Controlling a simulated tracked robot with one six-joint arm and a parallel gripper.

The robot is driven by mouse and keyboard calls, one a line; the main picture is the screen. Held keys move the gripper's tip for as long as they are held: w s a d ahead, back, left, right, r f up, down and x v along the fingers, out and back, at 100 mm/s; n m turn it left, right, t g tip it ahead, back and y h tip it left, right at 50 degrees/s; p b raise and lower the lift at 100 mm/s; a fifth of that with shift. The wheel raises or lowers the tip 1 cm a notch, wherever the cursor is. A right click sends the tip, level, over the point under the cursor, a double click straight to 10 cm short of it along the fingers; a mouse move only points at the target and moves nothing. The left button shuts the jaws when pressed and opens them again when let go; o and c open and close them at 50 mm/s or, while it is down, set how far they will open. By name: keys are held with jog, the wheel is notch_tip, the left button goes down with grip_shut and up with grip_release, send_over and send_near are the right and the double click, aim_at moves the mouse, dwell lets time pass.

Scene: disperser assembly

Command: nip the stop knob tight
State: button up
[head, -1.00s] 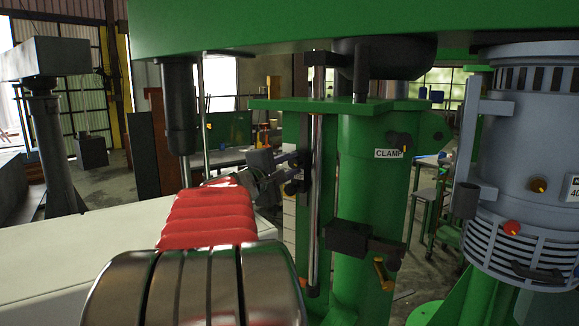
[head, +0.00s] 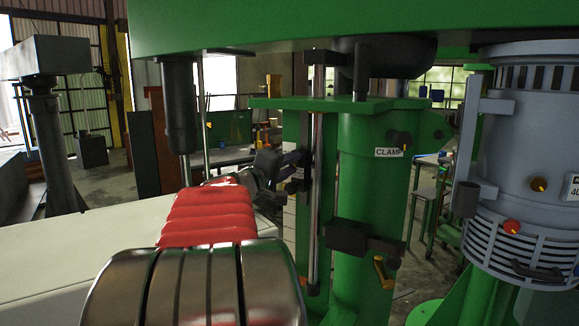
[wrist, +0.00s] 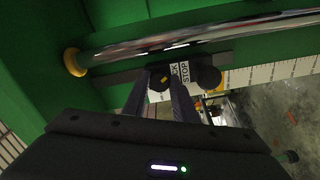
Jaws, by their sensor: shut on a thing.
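The stop knob (wrist: 158,84), small and black with a yellow mark, sits on a dark stop block beside a white STOP label (wrist: 184,73) in the wrist view. My gripper (wrist: 163,90) has its two fingers on either side of the knob and is shut on it. In the head view my gripper (head: 297,160) reaches from the left to the dark stop block on the upright rod (head: 317,190) of the green column. The knob itself is hidden there by my fingers and the block.
A black ball (wrist: 208,78) sits close to the right of the label. A white scale strip (wrist: 270,75) runs along the rod. A black clamp block (head: 348,238) with an orange-ended handle (head: 383,272) is lower on the column. The grey motor (head: 530,170) stands at right.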

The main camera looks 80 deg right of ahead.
jog(key=shift+f, duration=0.1)
jog(key=o, duration=1)
jog(key=shift+o, duration=0.2)
jog(key=o, duration=1)
notch_tip(320, 180, up, 10)
jog(key=shift+f, duration=0.1)
jog(key=shift+a+r, duration=0.1)
jog(key=shift+r, duration=0.2)
jog(key=c, duration=1)
jog(key=shift+f, duration=0.15)
